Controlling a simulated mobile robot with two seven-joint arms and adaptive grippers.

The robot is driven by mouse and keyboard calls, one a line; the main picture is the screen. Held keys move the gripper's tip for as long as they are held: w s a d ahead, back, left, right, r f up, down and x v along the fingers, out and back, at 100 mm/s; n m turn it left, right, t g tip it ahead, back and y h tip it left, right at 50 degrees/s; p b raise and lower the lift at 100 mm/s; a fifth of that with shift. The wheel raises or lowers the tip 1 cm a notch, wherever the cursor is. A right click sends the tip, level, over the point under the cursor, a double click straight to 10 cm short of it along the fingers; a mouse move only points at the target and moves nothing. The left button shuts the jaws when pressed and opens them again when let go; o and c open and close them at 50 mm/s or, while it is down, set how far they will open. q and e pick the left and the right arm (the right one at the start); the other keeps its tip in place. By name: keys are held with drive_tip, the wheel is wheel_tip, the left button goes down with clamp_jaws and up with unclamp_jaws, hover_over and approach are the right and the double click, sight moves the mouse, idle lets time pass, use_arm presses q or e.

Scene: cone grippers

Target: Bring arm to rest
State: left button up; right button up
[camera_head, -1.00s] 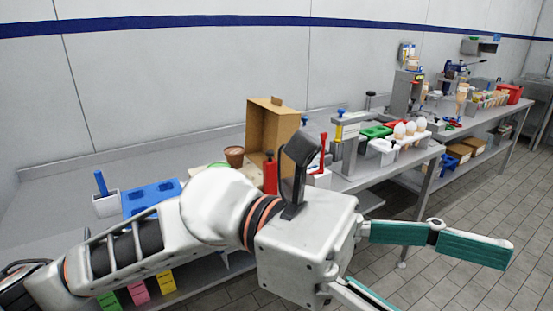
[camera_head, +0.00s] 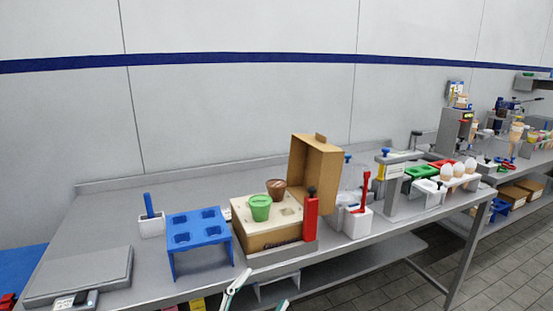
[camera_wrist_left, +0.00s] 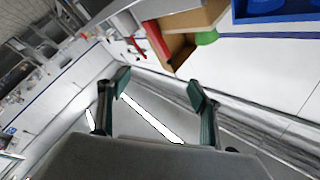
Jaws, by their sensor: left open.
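My left gripper (camera_head: 262,290) shows only as fingertips at the bottom edge of the head view, in front of the table. In the left wrist view my left gripper (camera_wrist_left: 158,85) has its two dark green fingers spread wide with nothing between them. The rest of the left arm is out of the head view. My right gripper is in neither view.
The steel table (camera_head: 100,215) holds a blue rack (camera_head: 198,228), a cardboard box (camera_head: 318,170), a green cup (camera_head: 260,204), a brown cup (camera_head: 276,187), a scale (camera_head: 80,275) and a red-handled tool (camera_head: 363,190). Cones (camera_head: 458,169) stand farther right. The tabletop's back left is bare.

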use_arm(q)
drive_tip(key=s+a+f+n+g+y, duration=0.2)
drive_tip(key=s+a+f, duration=0.3)
drive_tip(key=f, duration=0.5)
drive_tip(key=s+a+f+n+g+y, duration=0.3)
drive_tip(key=s+a+f, duration=0.3)
drive_tip(key=f, duration=0.5)
drive_tip(key=s+a+f+n+g+y, duration=0.2)
drive_tip(key=s+a+f+n, duration=0.3)
drive_tip(key=s+f, duration=0.3)
wheel_tip(320, 180, down, 3)
drive_tip(key=shift+s+a+f+y, duration=0.1)
drive_tip(key=shift+s+a+y, duration=0.15)
drive_tip(key=shift+a+y, duration=0.3)
drive_tip(key=shift+d, duration=0.1)
